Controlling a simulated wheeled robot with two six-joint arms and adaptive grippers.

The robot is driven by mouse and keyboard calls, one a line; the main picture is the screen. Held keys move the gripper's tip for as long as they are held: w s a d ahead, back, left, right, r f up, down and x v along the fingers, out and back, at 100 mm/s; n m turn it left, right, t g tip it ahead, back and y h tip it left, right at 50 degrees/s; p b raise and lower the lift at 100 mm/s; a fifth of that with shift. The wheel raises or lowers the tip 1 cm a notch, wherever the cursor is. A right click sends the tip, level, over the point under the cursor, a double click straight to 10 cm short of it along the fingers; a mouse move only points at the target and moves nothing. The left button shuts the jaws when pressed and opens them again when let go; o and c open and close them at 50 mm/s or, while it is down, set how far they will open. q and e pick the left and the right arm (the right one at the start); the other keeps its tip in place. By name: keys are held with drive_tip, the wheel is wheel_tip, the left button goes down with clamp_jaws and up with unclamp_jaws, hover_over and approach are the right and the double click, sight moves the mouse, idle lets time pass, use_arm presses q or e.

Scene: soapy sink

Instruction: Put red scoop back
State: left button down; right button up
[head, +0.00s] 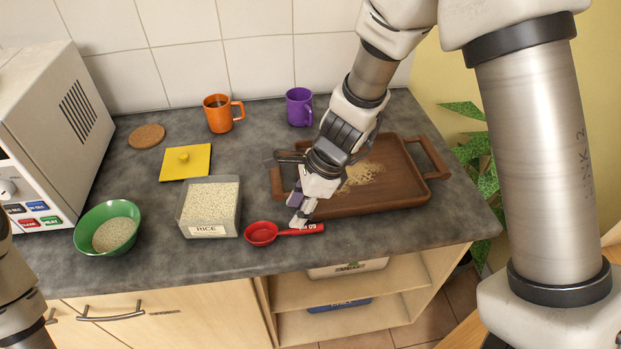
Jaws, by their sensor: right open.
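The red scoop (262,233) lies on the grey counter, in front of the wooden tray and right of the rice box. Its bowl points left and its handle runs right. My right gripper (297,221) is open, with its fingertips down at the scoop's handle, covering part of it. I cannot tell if they touch it. The clear box (209,233) labelled RICE is open and full of rice. Its likely lid, a yellow square with a knob (185,162), lies behind it. My left gripper is out of view; only part of my left arm shows at the lower left.
A green bowl (108,228) with rice stands at the left, near the microwave (50,125). The brown tray (400,201) holds scattered grains. An orange mug (219,115), a purple mug (298,107) and a cork coaster (147,136) are at the back. The counter's front edge is close to the scoop.

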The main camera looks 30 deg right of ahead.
drive_tip(key=p+v, duration=0.3)
drive_tip(key=v, duration=0.7)
drive_tip(key=shift+p, duration=0.4)
